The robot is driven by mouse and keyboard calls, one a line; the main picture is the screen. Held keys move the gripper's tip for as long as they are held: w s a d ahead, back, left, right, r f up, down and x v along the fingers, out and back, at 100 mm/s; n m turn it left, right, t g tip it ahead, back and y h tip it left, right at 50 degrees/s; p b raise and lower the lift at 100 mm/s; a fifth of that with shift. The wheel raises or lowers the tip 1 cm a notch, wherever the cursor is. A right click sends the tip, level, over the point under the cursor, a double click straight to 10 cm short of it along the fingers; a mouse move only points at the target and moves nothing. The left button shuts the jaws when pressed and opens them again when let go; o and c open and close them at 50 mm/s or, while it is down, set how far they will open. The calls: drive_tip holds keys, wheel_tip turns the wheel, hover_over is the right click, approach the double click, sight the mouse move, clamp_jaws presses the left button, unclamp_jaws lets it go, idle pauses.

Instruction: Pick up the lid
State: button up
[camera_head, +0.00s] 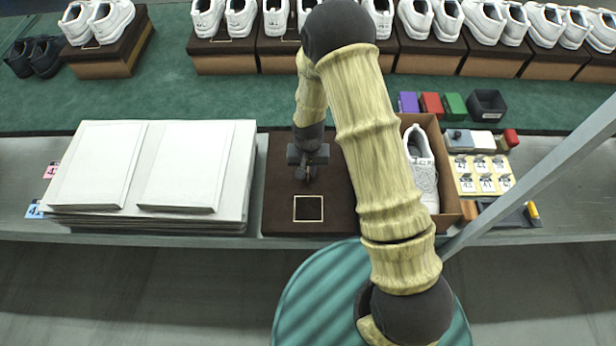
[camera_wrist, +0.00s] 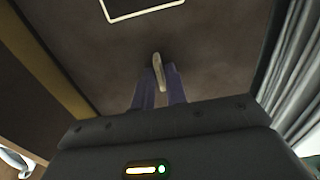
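The lid (camera_head: 283,205) is a flat dark brown panel with a gold square outline, lying at the middle of the work table in the head view. It fills most of the wrist view (camera_wrist: 95,50), with the square at the top. A small pale upright tab (camera_wrist: 159,72) stands on the lid. My gripper (camera_head: 308,176) is low over the far half of the lid. In the wrist view its fingers (camera_wrist: 160,90) are close together with the tab between them, seemingly touching both sides. My arm hides part of the lid's right side.
An open shoe box (camera_head: 450,219) with a white shoe (camera_head: 424,175) stands right of the lid. A stack of white sheets (camera_head: 150,175) lies left. Number cards (camera_head: 482,172) and small coloured boxes (camera_head: 431,104) are farther right. Shoes on boxes line the back.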

sight(308, 173)
clamp_jaws()
wheel_tip(308, 173, up, 18)
drive_tip(key=b, duration=0.1)
idle(0.4)
drive_tip(key=shift+a, duration=0.1)
idle(0.6)
